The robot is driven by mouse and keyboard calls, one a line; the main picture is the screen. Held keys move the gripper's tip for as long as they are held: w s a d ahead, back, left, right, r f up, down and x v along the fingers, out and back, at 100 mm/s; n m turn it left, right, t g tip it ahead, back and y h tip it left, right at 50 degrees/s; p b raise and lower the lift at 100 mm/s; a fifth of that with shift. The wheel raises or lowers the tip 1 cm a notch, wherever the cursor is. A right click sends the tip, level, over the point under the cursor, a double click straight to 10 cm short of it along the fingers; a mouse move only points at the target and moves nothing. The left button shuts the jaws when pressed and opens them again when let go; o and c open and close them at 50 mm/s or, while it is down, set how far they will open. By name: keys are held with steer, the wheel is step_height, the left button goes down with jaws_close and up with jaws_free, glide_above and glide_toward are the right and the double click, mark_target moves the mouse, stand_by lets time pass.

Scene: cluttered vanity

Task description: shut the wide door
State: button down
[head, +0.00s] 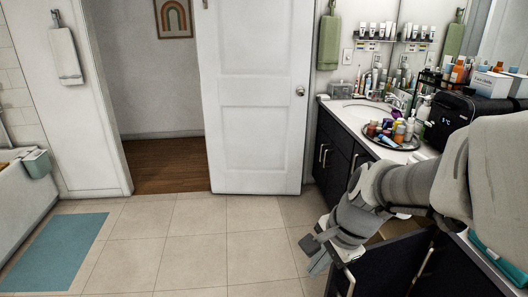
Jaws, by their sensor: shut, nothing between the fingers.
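A dark vanity cabinet door (385,268) stands swung out from the vanity at the bottom right, partly hidden by my arm and cut by the frame. My gripper (318,257) is shut and empty, pointing down by the far-left edge of this door. I cannot tell whether it touches the door. A white panelled room door (252,100) also stands open in the middle, with a round knob (300,91) on its right side. My gripper is well in front of it. The frame does not show which one is the wide door.
The vanity counter (347,113) is crowded, with a round tray (372,140) of bottles and a black case (462,122). Closed dark cabinet fronts (334,150) lie beyond my arm. The tiled floor (215,235) is clear; a blue mat (58,255) lies at left.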

steer(key=w+d+f+m+t+b, duration=0.1)
steer(key=w+d+f+m+b, duration=0.15)
steer(key=f+m, duration=0.3)
steer(key=w+d+f+m+b, duration=0.2)
steer(key=w+d+f+m, duration=0.2)
steer(key=f, duration=0.2)
steer(key=m+h+b, duration=0.2)
steer(key=m+b, duration=0.5)
steer(key=m, duration=0.3)
glide_toward(330, 288)
step_height(330, 288, down, 4)
steer(key=shift+w+d+f+t, duration=0.1)
steer(key=shift+w+f+t, duration=0.05)
steer(key=shift+w+t, duration=0.3)
